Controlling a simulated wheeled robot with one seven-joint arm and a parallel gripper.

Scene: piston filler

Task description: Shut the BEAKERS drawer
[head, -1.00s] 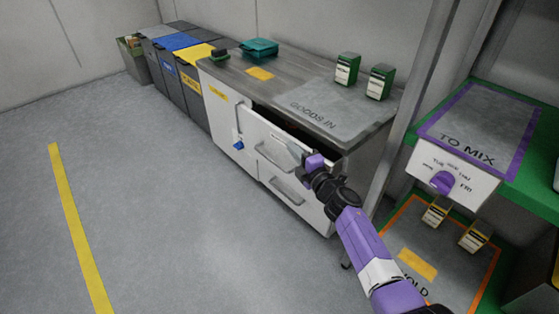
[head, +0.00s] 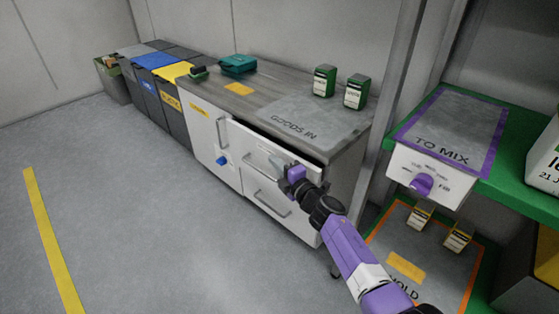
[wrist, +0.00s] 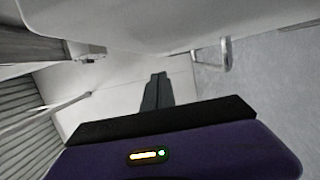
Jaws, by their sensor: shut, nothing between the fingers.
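The cabinet's upper drawer (head: 247,139) stands slightly out, with a narrow dark gap along its top edge under the worktop. Its label is too small to read, so I cannot tell from lettering that it is the BEAKERS drawer. My gripper (head: 287,175) is shut and empty at the right part of this drawer's front, hiding some of it. Whether it touches the front I cannot tell. In the wrist view the closed fingers (wrist: 155,92) point towards a pale panel.
The lower drawer (head: 262,190) looks flush. The GOODS IN worktop (head: 300,122) holds two green-and-white boxes. A grey post and the TO MIX shelf (head: 450,130) stand right. Floor in front is open.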

